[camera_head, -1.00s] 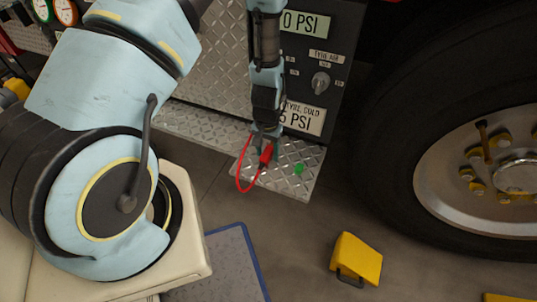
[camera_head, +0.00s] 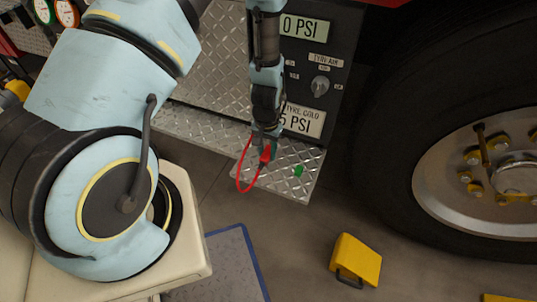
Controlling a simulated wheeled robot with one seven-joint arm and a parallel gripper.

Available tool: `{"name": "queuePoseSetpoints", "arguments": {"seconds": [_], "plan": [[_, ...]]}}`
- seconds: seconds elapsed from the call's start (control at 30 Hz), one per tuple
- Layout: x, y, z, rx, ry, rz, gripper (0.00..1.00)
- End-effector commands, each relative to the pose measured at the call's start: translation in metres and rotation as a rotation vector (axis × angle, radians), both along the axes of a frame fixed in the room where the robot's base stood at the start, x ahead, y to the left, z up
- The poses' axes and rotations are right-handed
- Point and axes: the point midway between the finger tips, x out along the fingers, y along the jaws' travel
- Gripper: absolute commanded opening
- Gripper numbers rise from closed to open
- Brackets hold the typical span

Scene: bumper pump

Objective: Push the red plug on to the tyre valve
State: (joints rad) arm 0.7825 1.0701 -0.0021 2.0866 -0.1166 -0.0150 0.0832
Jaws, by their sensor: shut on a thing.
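The red plug (camera_head: 265,155) is between the fingertips of my gripper (camera_head: 267,146), which is shut on it. A thin red hose (camera_head: 239,178) loops from the plug out to the left. The gripper hangs just above the diamond-plate step (camera_head: 285,178), pointing down. The tyre valve (camera_head: 484,145) looks like the dark and yellow stem on the wheel hub at the right, well apart from the plug. The fingertips are small and partly hidden by the wrist.
A small green object (camera_head: 299,170) lies on the step. The pump panel (camera_head: 320,85) stands behind the gripper. The black tyre (camera_head: 390,130) fills the right. A yellow chock (camera_head: 356,260) stands on the floor. The floor between step and wheel is clear.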

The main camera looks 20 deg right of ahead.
Motion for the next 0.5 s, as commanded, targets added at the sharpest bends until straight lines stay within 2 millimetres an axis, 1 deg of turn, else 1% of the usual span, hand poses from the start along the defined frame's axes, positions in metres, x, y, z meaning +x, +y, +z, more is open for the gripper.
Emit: {"name": "queuePoseSetpoints", "arguments": {"seconds": [0.03, 0.5], "plan": [[0.000, 0.000, 0.006, 0.000, 0.000, 0.000, 0.00], [0.000, 0.000, 0.033, -0.001, -0.001, 0.000, 0.00]]}}
